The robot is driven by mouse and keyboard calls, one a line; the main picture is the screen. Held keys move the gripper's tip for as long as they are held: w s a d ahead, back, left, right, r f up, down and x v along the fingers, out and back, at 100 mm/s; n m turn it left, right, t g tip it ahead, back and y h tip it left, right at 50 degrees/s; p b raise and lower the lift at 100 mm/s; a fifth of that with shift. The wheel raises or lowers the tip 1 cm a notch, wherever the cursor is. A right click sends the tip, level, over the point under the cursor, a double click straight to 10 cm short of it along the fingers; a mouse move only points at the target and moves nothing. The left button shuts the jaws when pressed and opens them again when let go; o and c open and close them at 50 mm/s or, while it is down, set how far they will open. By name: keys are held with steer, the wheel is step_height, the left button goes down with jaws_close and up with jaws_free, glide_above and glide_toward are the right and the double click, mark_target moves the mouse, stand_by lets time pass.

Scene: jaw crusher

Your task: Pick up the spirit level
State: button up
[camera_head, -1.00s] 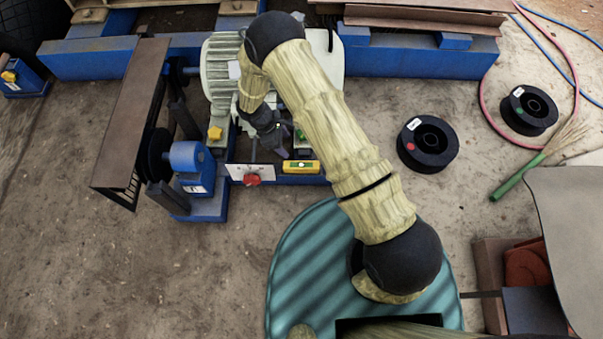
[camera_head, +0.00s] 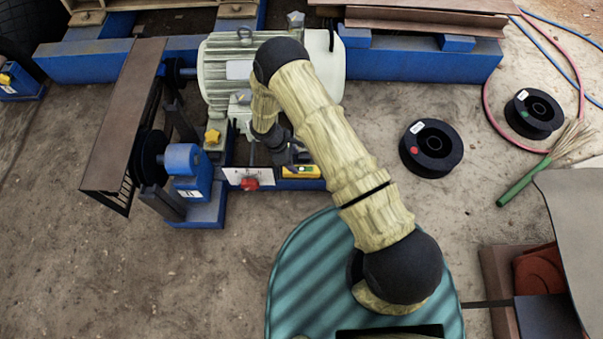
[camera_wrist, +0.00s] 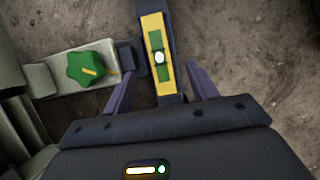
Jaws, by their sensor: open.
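The spirit level (camera_wrist: 158,56) is a small yellow bar with a green middle and a pale round bubble vial. In the wrist view it lies lengthwise on a narrow blue rail, between and ahead of my gripper's (camera_wrist: 161,82) two fingers. The fingers are apart, one on each side of the level's near end. I cannot tell their height above it. In the head view the level (camera_head: 302,172) sits on the blue frame's front rail, right of a red knob, and my gripper (camera_head: 291,160) is just above it, partly hiding it.
A green knob (camera_wrist: 92,69) on a pale bracket stands close left of the gripper in the wrist view. The red knob (camera_head: 250,184), yellow knob (camera_head: 212,137) and grey motor (camera_head: 222,68) are nearby. Black spools (camera_head: 431,148) lie on open ground to the right.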

mark_target(301, 169)
steer(key=shift+b+x, duration=0.55)
steer(key=shift+x, duration=1.35)
steer(key=b+x, duration=0.1)
steer(key=x, duration=0.1)
steer(key=b+x, duration=0.2)
steer(key=shift+w+a+f, duration=0.1)
steer(key=shift+a+f, duration=0.2)
steer(key=shift+f, duration=0.1)
steer(key=shift+d+f+b, duration=0.2)
steer(key=shift+f+b, duration=0.15)
steer(key=shift+b, duration=0.1)
steer(key=shift+r, duration=0.1)
steer(key=c, duration=1.2)
step_height(301, 169, up, 10)
steer(key=p, duration=0.5)
steer(key=shift+p, duration=0.3)
steer(key=shift+c, duration=0.2)
